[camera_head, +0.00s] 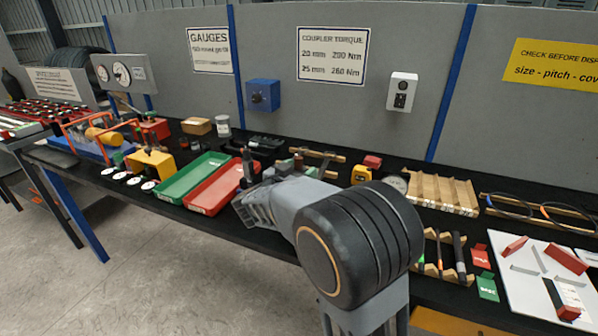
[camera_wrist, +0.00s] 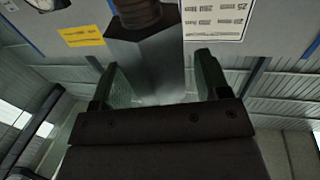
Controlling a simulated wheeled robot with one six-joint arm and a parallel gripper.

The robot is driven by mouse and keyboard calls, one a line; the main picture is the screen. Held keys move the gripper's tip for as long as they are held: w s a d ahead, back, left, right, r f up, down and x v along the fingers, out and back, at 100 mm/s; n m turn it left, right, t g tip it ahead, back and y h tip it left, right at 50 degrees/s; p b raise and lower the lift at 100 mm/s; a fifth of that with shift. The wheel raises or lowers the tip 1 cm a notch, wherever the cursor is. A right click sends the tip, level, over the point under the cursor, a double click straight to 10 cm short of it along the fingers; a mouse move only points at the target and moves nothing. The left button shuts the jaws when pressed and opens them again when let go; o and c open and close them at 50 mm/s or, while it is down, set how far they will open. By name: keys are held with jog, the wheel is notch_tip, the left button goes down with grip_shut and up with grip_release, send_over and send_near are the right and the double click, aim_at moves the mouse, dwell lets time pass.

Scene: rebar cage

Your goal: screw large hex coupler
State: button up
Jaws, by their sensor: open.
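In the wrist view a large grey hex coupler (camera_wrist: 140,58) shows at the top middle, with a brown threaded piece (camera_wrist: 138,14) at its end. My gripper (camera_wrist: 158,64) has its two greenish fingers apart, one on each side of the coupler's picture. I see a gap on the right side. I cannot tell whether the left finger touches it. In the head view my gripper (camera_head: 246,190) is over the bench by the red tray, partly hidden by my own arm. A dark upright piece (camera_head: 247,166) stands at its tip.
A red tray (camera_head: 214,190) and a green tray (camera_head: 188,178) lie left of my gripper. A yellow fixture (camera_head: 152,163) stands further left. A wooden rack (camera_head: 442,192) and a white board (camera_head: 535,262) are on the right. Grey panels with a torque sign (camera_head: 332,55) stand behind the bench.

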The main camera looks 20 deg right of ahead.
jog(key=v, duration=1.3)
jog(key=shift+s+a, duration=0.3)
